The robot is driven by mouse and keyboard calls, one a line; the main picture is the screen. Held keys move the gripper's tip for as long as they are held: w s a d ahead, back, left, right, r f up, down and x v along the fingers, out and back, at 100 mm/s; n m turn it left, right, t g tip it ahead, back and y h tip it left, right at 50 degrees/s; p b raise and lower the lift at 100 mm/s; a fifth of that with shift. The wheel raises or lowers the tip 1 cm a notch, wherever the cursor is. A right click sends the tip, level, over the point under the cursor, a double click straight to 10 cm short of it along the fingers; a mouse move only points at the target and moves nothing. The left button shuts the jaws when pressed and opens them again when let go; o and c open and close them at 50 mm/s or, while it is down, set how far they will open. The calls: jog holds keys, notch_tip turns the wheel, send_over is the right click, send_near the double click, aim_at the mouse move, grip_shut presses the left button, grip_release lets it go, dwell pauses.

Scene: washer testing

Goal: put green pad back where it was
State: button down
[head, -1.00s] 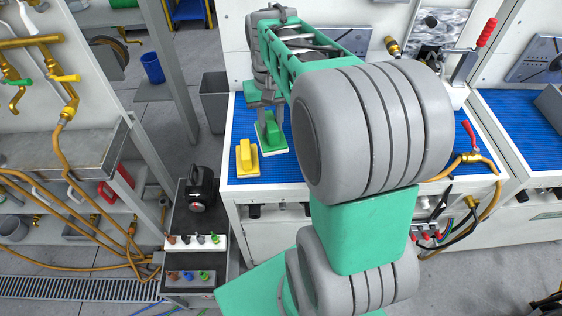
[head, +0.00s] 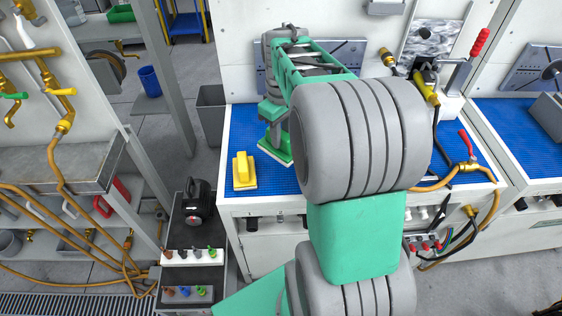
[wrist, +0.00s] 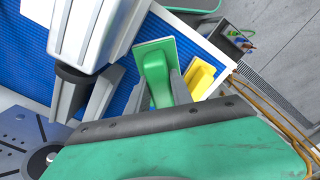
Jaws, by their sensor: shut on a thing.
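The green pad (head: 286,154) is at the left part of the blue bench mat in the head view, partly covered by my gripper (head: 277,134). In the wrist view the pad (wrist: 155,65) shows a flat green plate with a pale edge and a raised handle. My gripper (wrist: 157,92) is shut on this handle. A yellow pad (head: 244,172) of like shape lies flat on the mat, left of and nearer than the green pad. It also shows right of the green pad in the wrist view (wrist: 200,78). I cannot tell whether the green pad touches the mat.
The blue mat (head: 265,183) is clear around the yellow pad and at the front edge. A grey bin (head: 211,110) stands left of the bench. A brass hose fitting with a red lever (head: 467,148) is on the right. A low cart (head: 190,275) stands front left.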

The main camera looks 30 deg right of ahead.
notch_tip(320, 180, down, 11)
jog(key=shift+r+p, duration=0.2)
jog(key=shift+p, duration=0.25)
jog(key=shift+f, duration=0.1)
jog(key=c, duration=1.1)
grip_release()
jog(key=shift+c, duration=0.2)
notch_tip(320, 180, up, 12)
jog(key=shift+a+r+b, duration=0.1)
jog(key=shift+b, duration=0.55)
jog(key=s+a+m+t, duration=0.1)
jog(key=s+a, duration=0.2)
jog(key=a, duration=0.2)
jog(key=s+a+m+t, duration=0.1)
jog(key=s+a, duration=0.2)
jog(key=a, duration=0.2)
jog(key=s+a+m+t, duration=0.1)
jog(key=s+a, duration=0.2)
jog(key=a, duration=0.2)
jog(key=shift+s+r+t, duration=0.15)
jog(key=shift+r+t, duration=0.1)
jog(key=shift+t, duration=0.15)
